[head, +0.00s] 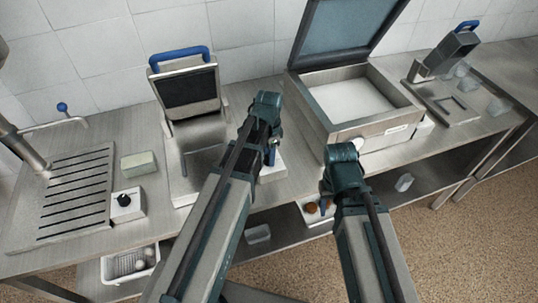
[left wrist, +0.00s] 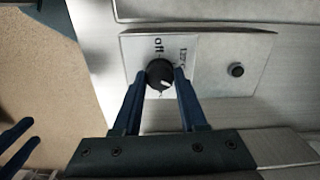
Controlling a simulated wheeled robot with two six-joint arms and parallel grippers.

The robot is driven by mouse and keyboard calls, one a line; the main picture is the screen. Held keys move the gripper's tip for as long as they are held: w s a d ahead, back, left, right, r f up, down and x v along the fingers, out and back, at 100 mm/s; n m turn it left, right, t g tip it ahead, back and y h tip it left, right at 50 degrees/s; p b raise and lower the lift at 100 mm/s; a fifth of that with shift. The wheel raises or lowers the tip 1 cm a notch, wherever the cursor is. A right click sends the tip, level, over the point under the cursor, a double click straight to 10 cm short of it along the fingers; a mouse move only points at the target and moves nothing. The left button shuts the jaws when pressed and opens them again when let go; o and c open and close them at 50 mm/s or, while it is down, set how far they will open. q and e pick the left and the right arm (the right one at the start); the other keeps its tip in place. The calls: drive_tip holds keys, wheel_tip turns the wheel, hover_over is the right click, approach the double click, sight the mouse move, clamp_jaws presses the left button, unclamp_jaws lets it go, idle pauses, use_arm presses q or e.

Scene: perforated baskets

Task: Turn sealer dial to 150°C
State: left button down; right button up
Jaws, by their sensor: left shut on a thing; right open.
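The sealer dial (left wrist: 160,75) is a round black knob with a white pointer mark, on a pale panel (left wrist: 207,85) in the left wrist view. The word "off" is printed above it. A small label to its upper right is partly covered by a finger. The pointer mark shows at the knob's lower right. My left gripper (left wrist: 161,82) is shut on the dial, one finger on each side. In the head view my left gripper (head: 271,155) hides the dial and covers part of a pale box (head: 272,173). My right gripper (head: 326,204) is open, in front of the counter.
A black button (left wrist: 236,70) sits right of the dial. An open-lidded chamber machine (head: 398,125) stands right of my left gripper; a blue-handled press (head: 180,55) stands to its left. Another knob box (head: 125,205) and a green-grey block (head: 138,165) are further left.

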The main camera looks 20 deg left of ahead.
use_arm(q)
drive_tip(key=shift+c, duration=2.2)
unclamp_jaws()
drive_tip(key=shift+r, duration=0.1)
wheel_tip(320, 180, up, 14)
drive_tip(key=p, duration=1.4)
drive_tip(key=shift+f, duration=0.2)
drive_tip(key=shift+f, duration=0.1)
drive_tip(key=s+d+f+n+b, duration=0.3)
drive_tip(key=s+d+f+b, duration=0.2)
drive_tip(key=s, duration=0.2)
drive_tip(key=s+d+f+n+y+b, duration=0.1)
drive_tip(key=s+d+f+n+b, duration=0.2)
drive_tip(key=s, duration=0.4)
drive_tip(key=shift+s+d+f+n+b, duration=0.2)
drive_tip(key=shift+d+f+n+b, duration=0.1)
drive_tip(key=shift+d+f+b, duration=0.75)
